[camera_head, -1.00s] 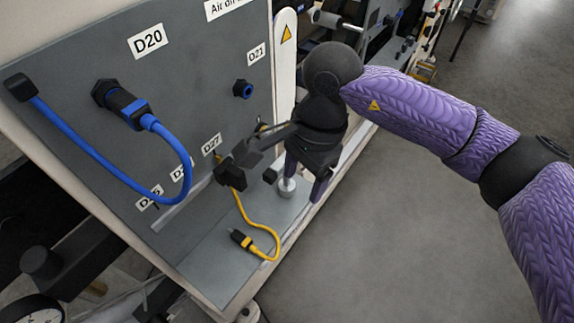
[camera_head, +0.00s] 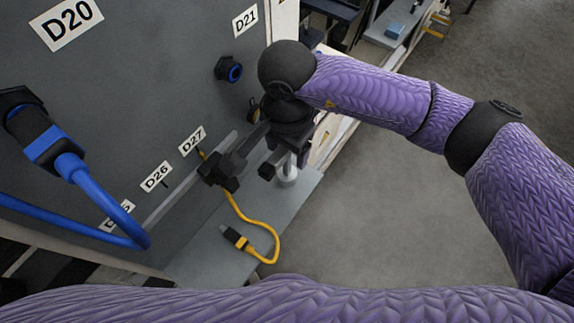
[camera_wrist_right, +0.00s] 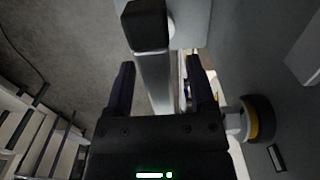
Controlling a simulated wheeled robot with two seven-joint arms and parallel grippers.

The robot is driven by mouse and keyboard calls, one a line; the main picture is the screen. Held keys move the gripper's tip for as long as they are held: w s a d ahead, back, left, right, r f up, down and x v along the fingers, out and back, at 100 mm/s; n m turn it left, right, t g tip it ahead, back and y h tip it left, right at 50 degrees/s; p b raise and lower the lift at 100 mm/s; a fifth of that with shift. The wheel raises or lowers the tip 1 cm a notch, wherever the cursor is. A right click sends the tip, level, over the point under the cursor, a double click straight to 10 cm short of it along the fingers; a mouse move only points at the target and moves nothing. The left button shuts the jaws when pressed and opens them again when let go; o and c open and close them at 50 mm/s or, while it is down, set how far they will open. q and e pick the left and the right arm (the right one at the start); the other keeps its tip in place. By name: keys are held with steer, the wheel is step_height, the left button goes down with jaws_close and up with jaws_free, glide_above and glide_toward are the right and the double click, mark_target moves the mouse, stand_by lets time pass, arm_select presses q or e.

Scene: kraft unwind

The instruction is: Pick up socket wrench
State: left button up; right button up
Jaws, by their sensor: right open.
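A silver bar with a black end (camera_wrist_right: 148,45), perhaps the socket wrench, runs between the fingers of my right gripper (camera_wrist_right: 160,64) in the right wrist view. The fingers stand apart on either side of it, with gaps showing. In the head view, my right gripper (camera_head: 283,160) is beside the grey panel, above the narrow shelf. A dark bar with a black end (camera_head: 220,172) lies to its left, near the D27 label. I cannot tell whether this is the same bar. My arm hides part of this area. My left gripper is out of view.
The grey panel (camera_head: 150,80) carries blue and black connectors. A black and yellow knob (camera_wrist_right: 258,118) is close to my right gripper. Open floor (camera_head: 390,220) is to the right.

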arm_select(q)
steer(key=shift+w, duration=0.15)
arm_select(e)
steer(key=shift+c, duration=0.2)
jaws_close()
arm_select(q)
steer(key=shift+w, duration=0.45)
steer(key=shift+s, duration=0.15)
